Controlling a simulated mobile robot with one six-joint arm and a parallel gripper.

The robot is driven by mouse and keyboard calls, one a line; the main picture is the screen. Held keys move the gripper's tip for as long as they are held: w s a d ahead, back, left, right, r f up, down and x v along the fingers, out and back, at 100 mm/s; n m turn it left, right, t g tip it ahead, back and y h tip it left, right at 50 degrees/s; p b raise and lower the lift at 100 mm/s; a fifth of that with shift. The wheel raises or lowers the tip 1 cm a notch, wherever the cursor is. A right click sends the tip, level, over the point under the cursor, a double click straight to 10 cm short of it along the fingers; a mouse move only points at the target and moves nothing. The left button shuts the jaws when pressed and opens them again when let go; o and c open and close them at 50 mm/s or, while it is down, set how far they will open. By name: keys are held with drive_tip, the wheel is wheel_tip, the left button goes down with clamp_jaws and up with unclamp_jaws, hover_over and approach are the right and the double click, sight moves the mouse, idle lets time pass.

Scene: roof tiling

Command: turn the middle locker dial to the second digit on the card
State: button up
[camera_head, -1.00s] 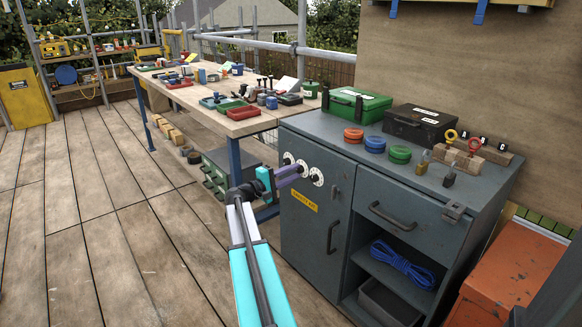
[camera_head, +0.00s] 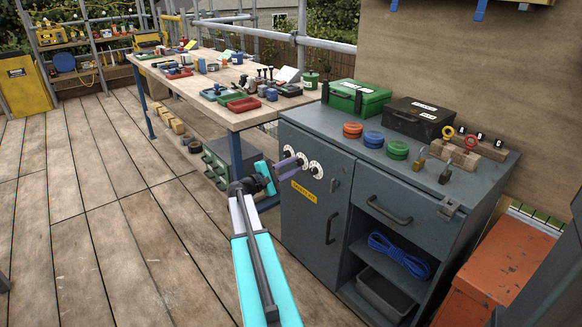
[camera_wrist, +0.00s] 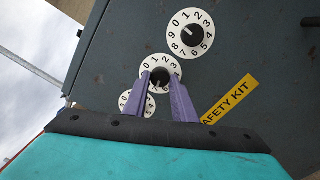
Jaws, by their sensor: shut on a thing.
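Three white numbered dials with black knobs are on the front of the grey locker (camera_head: 300,225). In the wrist view they run diagonally: the upper dial (camera_wrist: 190,34), the middle dial (camera_wrist: 150,64) and the lower dial (camera_wrist: 125,101), which is partly hidden by a finger. My gripper (camera_wrist: 160,78) has its purple fingers on either side of the middle dial's knob and is shut on it. The fingers cover part of that dial's digits, and its setting is hard to read. In the head view my gripper (camera_head: 299,160) reaches the dials from the left. I cannot make out a readable card with digits.
A yellow SAFETY KIT label (camera_wrist: 230,98) is beside the dials. On the locker top are a green box (camera_head: 357,97), a black box (camera_head: 417,119), coloured rings and padlocks. A cluttered workbench (camera_head: 240,118) stands behind at left. The plank floor at left is clear.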

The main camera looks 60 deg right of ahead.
drive_tip(key=o, duration=1)
drive_tip(key=shift+w+d+r, duration=0.1)
drive_tip(key=shift+w+r, duration=0.05)
drive_tip(key=shift+o, duration=0.2)
drive_tip(key=shift+a, duration=0.2)
drive_tip(key=p+v, duration=0.1)
drive_tip(key=v, duration=1.2)
drive_tip(key=shift+a, duration=0.25)
